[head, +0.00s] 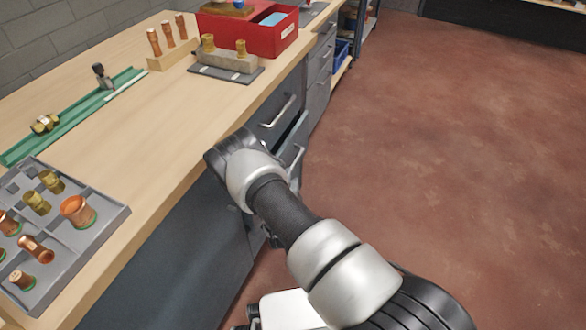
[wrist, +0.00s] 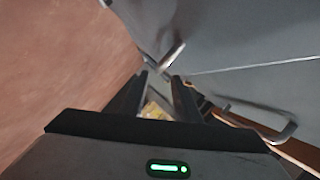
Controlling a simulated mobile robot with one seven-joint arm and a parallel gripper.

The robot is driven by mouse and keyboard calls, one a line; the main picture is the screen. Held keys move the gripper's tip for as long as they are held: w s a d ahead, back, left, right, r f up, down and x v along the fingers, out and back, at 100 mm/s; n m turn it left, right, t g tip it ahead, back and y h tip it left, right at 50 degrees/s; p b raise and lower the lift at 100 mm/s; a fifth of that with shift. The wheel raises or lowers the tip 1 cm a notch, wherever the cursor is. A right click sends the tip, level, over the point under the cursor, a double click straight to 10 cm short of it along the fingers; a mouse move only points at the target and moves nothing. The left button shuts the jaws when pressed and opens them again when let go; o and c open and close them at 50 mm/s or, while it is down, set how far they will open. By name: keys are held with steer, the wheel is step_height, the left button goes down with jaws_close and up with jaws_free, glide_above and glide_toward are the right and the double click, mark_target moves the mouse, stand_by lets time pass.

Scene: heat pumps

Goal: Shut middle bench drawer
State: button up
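The middle bench drawer (head: 293,153) stands part-way out of the grey bench in the head view, with a dark gap above its front. Its bar handle shows near its right end, and my arm hides its left part. In the wrist view my gripper (wrist: 161,84) has its two dark fingers apart, with no held object visible between them. A bar handle (wrist: 172,54) on a grey front lies just beyond the fingertips; I cannot tell whether they touch. Another handle (wrist: 285,132) and a drawer-like opening show at the lower right. In the head view my gripper is mostly hidden behind my arm.
The wooden bench top (head: 150,110) carries a grey fittings tray (head: 108,222), a green rail (head: 75,118), a grey-based block (head: 225,72) and a red box (head: 262,38). The closed top drawer (head: 270,118) is above. Open red-brown floor (head: 450,150) lies to the right.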

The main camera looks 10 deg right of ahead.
mark_target(293, 164)
steer(key=b+x, duration=0.2)
steer(key=x, duration=0.6)
steer(key=shift+w+d+f, duration=0.1)
steer(key=shift+w, duration=0.1)
jaws_close()
